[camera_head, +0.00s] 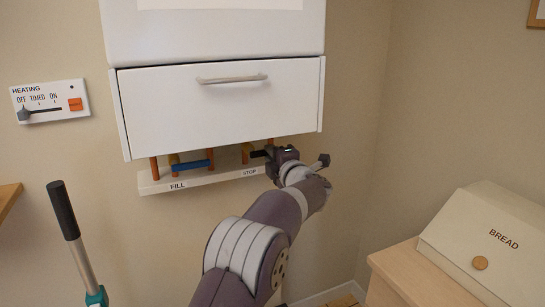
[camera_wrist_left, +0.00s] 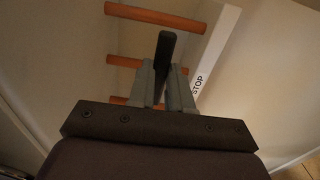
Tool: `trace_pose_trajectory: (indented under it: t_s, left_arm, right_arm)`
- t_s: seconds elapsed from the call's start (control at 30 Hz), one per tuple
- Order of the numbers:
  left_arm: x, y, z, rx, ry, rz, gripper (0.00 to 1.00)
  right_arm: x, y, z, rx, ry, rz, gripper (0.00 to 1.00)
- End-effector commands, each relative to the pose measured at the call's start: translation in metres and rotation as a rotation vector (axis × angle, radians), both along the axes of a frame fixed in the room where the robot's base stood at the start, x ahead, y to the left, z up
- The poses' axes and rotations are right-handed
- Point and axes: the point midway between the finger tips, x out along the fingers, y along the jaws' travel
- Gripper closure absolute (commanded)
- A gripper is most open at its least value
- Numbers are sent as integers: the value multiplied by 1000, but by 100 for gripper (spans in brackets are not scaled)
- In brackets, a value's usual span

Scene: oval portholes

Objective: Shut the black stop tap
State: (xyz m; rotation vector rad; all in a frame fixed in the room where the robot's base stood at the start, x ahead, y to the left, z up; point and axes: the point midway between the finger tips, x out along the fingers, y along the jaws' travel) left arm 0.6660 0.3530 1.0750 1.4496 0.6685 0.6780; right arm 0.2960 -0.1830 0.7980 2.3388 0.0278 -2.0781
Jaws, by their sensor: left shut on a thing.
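The black stop tap's lever (camera_wrist_left: 165,48) shows in the left wrist view between the two fingers of my left gripper (camera_wrist_left: 167,82). It sticks out beyond the fingertips and lies across the direction of the copper pipes. In the head view my left gripper (camera_head: 272,155) is at the STOP end of the white board under the cabinet, and a short dark end of the lever (camera_head: 256,154) shows to its left. The gripper is shut on the lever. The tap body is mostly hidden by my gripper. My right gripper is out of view.
The white board (camera_head: 205,181) carries FILL and STOP labels. A blue lever (camera_head: 195,164) lies across pipes above FILL. The white cabinet (camera_head: 220,103) hangs close above. A heating panel (camera_head: 49,101) is at left, a bread bin (camera_head: 485,240) at right.

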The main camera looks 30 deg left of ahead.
Motion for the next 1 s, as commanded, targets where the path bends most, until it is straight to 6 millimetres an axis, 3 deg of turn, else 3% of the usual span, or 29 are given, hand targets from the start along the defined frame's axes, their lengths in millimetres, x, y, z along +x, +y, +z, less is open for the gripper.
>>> trace_pose_trajectory:
  t_s: [0.13, 0.17, 0.23, 0.57, 1.0]
  left_arm:
    - [0, 0, -1, -4, 0, 0, 100]
    - [0, 0, -1, -4, 0, 0, 78]
    - [0, 0, -1, -3, 0, 0, 55]
    - [-2, -3, 0, -1, 1, -1, 55]
    - [-69, -82, -1, -1, 1, -4, 55]
  right_arm:
    - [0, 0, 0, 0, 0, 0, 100]
    - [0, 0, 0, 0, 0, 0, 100]
    - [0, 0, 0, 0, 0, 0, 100]
    - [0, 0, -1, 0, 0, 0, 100]
    - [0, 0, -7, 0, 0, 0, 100]
